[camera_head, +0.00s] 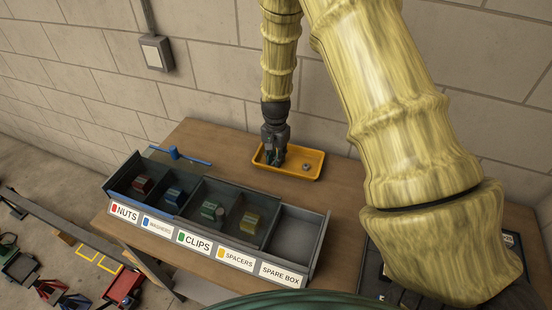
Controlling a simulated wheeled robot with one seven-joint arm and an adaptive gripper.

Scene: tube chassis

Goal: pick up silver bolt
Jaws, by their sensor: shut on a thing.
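My gripper (273,157) points down into the left part of a yellow tray (317,178) on the wooden bench. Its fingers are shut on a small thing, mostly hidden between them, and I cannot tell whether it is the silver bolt. A small grey metal piece (306,167) lies apart in the right part of the tray. It is too small to tell whether it is a bolt or a nut.
A grey sorting box (325,243) with labelled compartments stands in front of the tray; its spare compartment looks empty. A blue-handled tool (174,153) lies behind its left end. A block wall (215,100) stands close behind the bench (340,195).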

